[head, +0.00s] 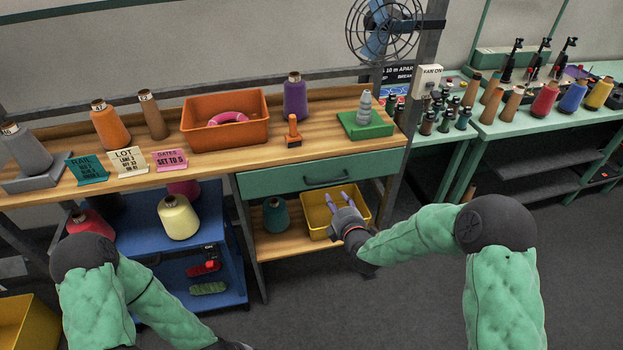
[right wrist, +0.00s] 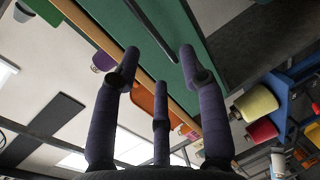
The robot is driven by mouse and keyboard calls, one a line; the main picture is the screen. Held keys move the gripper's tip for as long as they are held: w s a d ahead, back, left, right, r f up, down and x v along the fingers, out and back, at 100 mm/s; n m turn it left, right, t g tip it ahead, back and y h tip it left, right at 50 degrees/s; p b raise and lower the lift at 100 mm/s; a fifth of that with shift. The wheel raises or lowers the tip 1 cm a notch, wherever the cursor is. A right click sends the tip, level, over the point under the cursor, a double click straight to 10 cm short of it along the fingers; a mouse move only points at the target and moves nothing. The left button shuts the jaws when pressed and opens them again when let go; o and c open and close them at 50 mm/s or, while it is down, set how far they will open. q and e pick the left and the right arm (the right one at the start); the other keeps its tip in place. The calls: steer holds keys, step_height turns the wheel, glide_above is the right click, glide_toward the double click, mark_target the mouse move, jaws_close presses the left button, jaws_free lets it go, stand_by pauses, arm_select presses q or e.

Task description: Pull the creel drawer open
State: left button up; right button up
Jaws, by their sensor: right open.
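The creel drawer has a green front (head: 290,177) under the wooden bench top, and it looks shut, flush with the bench. Its dark bar handle (head: 328,181) is on the middle of the front. My right gripper (head: 338,196) is open and empty, just below the handle and in front of the yellow bin. In the right wrist view its purple fingers (right wrist: 158,80) are spread apart, with the green drawer front (right wrist: 172,32) beyond them; I see no contact. My left gripper (head: 232,345) is only partly in view at the bottom edge, and its fingers are hidden.
A yellow bin (head: 317,222) and a teal cone (head: 276,216) stand on the shelf below the drawer. A blue cart (head: 215,222) with cones stands to the left. An orange bin (head: 250,106) and a green block (head: 365,127) are on the bench top. The grey floor in front is clear.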

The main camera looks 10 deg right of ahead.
mark_target(327, 182)
steer(key=shift+n, duration=0.3)
steer(key=x, duration=0.3)
steer(key=b+x, duration=0.1)
steer(key=x, duration=0.2)
steer(key=r+b+x, duration=0.1)
steer(key=x, duration=0.2)
steer(key=shift+w, duration=0.4)
steer(key=shift+w+a+f, duration=0.1)
steer(key=shift+w, duration=0.6)
jaws_close()
